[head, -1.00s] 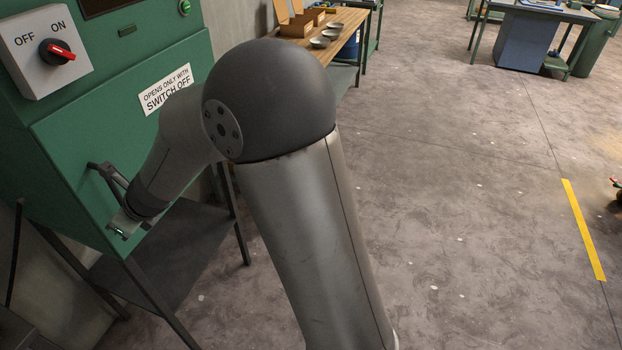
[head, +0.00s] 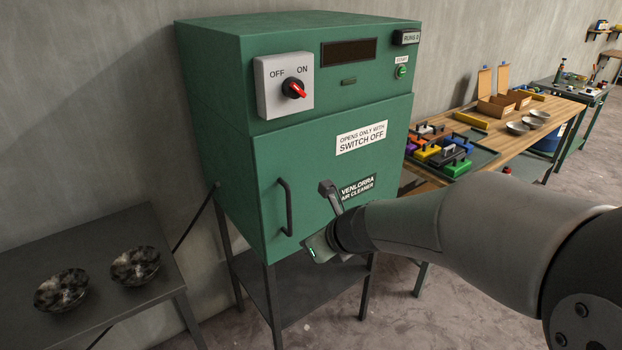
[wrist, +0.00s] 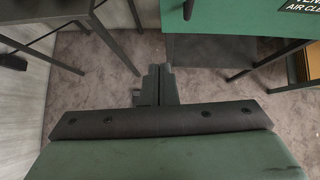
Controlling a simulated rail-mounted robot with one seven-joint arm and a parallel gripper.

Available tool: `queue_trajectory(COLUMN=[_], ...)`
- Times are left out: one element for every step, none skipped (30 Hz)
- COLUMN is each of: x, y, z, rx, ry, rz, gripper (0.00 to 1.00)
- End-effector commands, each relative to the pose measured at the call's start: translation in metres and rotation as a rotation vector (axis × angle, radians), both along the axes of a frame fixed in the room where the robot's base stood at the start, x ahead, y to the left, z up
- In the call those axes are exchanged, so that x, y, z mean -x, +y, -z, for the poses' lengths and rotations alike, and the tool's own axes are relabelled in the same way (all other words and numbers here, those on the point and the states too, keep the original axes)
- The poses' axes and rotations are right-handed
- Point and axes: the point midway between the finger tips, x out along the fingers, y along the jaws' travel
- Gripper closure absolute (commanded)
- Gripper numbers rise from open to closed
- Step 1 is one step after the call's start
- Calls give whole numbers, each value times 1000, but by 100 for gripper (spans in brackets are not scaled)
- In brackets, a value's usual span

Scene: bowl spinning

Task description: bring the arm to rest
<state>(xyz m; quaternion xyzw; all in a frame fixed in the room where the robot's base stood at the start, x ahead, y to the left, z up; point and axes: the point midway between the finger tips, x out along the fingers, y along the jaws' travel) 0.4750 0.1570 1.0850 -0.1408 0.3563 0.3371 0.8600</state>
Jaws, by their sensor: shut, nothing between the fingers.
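My gripper shows in the wrist view (wrist: 157,85) with its two fingers together and nothing between them. It points down toward the floor, in front of the green machine. In the head view my arm comes in from the right, and its end is in front of the lower part of the machine's door; the fingers themselves are hard to make out there. The green air cleaner (head: 225,90) stands on a dark stand, with its door closed. Its red switch (head: 293,88) points to the lower right. The door handle (head: 285,208) is left of my arm's end, apart from it.
A dark table (head: 100,295) at the left holds two mottled bowls (head: 62,290) (head: 136,266). A wooden bench (head: 480,160) behind my arm carries coloured blocks with handles, cardboard boxes and metal bowls. Bare floor (wrist: 100,95) lies below my gripper.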

Motion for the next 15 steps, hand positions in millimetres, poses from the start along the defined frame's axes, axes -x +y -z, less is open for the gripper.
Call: queue_trajectory(x=[2,5,12,19,27,40,52,65,83,97,110,128,140,152,166], y=[-1,-2,-4,-6,-9,-15,-21,-27,-38,-46,-56,-68,-79,-89,-102], z=[0,0,0,0,1,2,4,6,10,12,16,20,22,25,27], rx=[17,38,81,126,180,266,339,413,515,588,656,737,790,836,888], ry=[-10,-21,-46,-68,-97,-140,-174,-209,-252,-282,-307,-336,-353,-367,-381], rz=[-23,-51,-112,-177,-255,-383,-495,-615,-786,-918,-1050,-1224,-1350,-1470,-1623], gripper=[100,100,100,100,100,100,100,100,100,100,100,100,100,100,100])
